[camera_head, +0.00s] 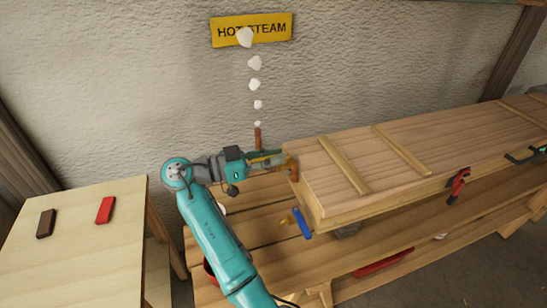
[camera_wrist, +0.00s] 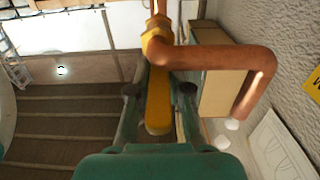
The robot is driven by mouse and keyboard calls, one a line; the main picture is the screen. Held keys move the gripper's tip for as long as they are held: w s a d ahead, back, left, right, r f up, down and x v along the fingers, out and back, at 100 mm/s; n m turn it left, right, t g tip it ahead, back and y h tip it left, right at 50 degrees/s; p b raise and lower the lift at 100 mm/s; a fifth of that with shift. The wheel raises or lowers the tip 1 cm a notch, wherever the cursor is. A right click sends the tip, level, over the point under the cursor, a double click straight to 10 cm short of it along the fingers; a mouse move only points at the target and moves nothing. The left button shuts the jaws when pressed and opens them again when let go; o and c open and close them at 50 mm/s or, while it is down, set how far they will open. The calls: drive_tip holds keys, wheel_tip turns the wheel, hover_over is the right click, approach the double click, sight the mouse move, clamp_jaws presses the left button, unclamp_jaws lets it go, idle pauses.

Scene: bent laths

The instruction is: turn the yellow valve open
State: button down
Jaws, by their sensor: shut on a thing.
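The yellow valve's lever (camera_wrist: 158,100) runs lengthwise between my gripper's two fingers in the wrist view, its far end at a yellow valve body (camera_wrist: 157,46) on a copper pipe (camera_wrist: 225,57). My gripper (camera_wrist: 159,92) is shut on the lever. In the head view my gripper (camera_head: 251,162) reaches the yellow valve (camera_head: 270,157) from the left, at the left end of the wooden box. The arm and fingers partly hide the valve there. A short upright copper pipe (camera_head: 257,138) stands behind, with white steam puffs (camera_head: 254,84) rising above it.
A long wooden steam box (camera_head: 400,155) lies on a slatted bench. A blue-handled valve (camera_head: 302,223) hangs below its left end. A yellow "HOT STEAM" sign (camera_head: 270,32) is on the wall. A table (camera_head: 75,245) at left holds a brown block (camera_head: 46,223) and a red block (camera_head: 105,210).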

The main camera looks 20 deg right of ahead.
drive_tip(key=shift+f, duration=0.1)
drive_tip(key=c, duration=1.1)
unclamp_jaws()
drive_tip(key=a, duration=0.7)
drive_tip(key=shift+a, duration=0.2)
